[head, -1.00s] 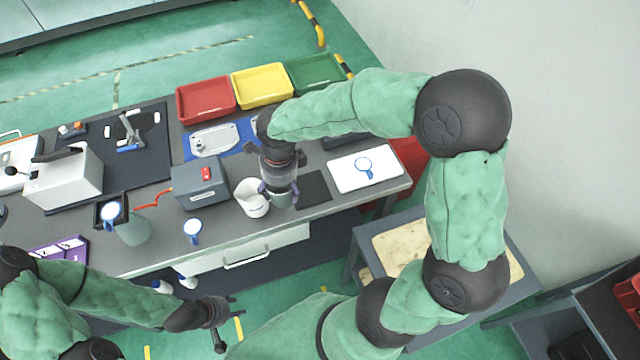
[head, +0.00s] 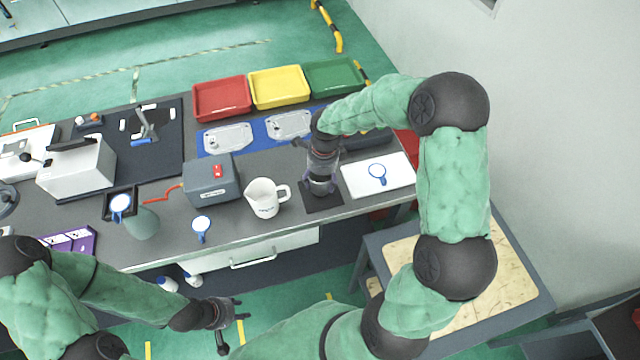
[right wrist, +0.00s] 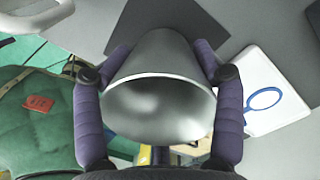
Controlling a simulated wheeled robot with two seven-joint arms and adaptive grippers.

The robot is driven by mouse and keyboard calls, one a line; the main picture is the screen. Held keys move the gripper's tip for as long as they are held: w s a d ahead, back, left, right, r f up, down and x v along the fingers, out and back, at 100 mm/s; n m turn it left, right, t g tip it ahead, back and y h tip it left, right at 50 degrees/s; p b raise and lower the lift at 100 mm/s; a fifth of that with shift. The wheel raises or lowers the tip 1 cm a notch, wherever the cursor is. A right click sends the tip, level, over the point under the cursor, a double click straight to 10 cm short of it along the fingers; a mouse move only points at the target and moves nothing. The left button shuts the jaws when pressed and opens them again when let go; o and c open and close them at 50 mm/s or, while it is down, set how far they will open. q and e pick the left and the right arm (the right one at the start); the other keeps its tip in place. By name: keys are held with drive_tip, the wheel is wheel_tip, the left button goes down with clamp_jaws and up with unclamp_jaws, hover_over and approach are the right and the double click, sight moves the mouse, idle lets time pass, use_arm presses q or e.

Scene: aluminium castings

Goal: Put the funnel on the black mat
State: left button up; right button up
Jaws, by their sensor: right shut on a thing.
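The funnel (right wrist: 160,95) is a grey metal cone, its wide mouth facing the camera in the right wrist view. My right gripper (head: 321,183) is shut on it, with one purple finger on each side. In the head view the gripper and funnel are over the black mat (head: 324,204), a small dark square near the bench's front edge. The mat also shows behind the funnel in the right wrist view (right wrist: 212,22). I cannot tell whether the funnel touches it. My left gripper (head: 229,324) is open and empty, in front of the bench.
A white jug (head: 264,199) stands just left of the mat. A white board with a blue-rimmed round item (head: 377,171) lies to its right. A grey box (head: 210,182) is further left. Red, yellow and green trays (head: 279,86) line the back.

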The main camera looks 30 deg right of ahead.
wheel_tip(320, 180, down, 2)
drive_tip(key=shift+f, duration=0.1)
drive_tip(key=shift+f+b, duration=0.15)
drive_tip(key=shift+b, duration=0.15)
drive_tip(key=o, duration=1.3)
drive_tip(key=shift+c, duration=0.2)
drive_tip(key=shift+r+p, duration=0.3)
drive_tip(key=shift+r, duration=0.2)
wheel_tip(320, 180, up, 11)
drive_tip(key=p, duration=0.2)
drive_tip(key=shift+s+d+r, duration=0.2)
drive_tip(key=shift+d, duration=0.15)
